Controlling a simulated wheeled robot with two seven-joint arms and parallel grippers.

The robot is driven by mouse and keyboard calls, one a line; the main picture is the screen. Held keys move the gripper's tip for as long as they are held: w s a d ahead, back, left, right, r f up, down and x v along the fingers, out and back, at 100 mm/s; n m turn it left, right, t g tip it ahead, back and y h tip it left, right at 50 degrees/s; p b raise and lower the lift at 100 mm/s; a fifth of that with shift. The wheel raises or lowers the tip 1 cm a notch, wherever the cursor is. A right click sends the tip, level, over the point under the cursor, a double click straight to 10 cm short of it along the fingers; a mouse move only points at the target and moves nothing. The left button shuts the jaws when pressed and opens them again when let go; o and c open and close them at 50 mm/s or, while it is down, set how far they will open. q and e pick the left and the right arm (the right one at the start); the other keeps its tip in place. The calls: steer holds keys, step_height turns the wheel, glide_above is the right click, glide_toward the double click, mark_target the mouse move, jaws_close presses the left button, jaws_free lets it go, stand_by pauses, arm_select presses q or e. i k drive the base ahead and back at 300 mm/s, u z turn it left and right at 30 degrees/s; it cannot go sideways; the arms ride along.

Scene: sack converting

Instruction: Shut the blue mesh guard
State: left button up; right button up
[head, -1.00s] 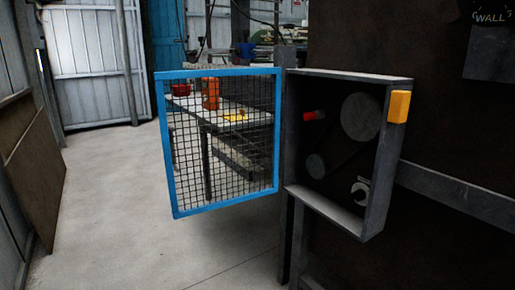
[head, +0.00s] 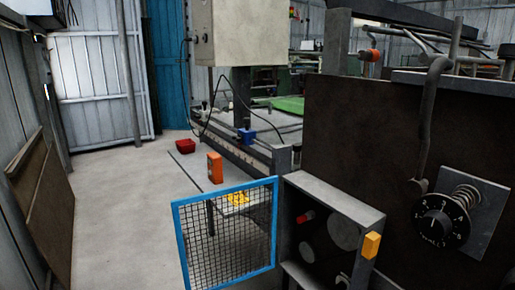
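The blue mesh guard (head: 181,245) is a blue square frame with dark wire mesh, in the lower middle of the head view. It stands open, swung out to the left of a grey box (head: 335,202). Its right side is at the box's left edge. The box front is uncovered, showing a red part (head: 305,216) and grey round wheels (head: 343,232) in the dark inside. A yellow block (head: 371,245) sits on the box's right edge. The guard's lower edge is partly cut off by the picture. Neither of my grippers is in view.
A dark machine panel (head: 385,140) with a numbered dial (head: 436,221) stands at the right. Behind the guard are an orange object (head: 215,168), a red bin (head: 185,146) and a long machine bed (head: 240,150). Open concrete floor (head: 120,210) lies to the left.

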mark_target(181, 238)
steer(key=u, duration=0.8)
steer(key=i, duration=0.95)
steer(key=z, duration=0.85)
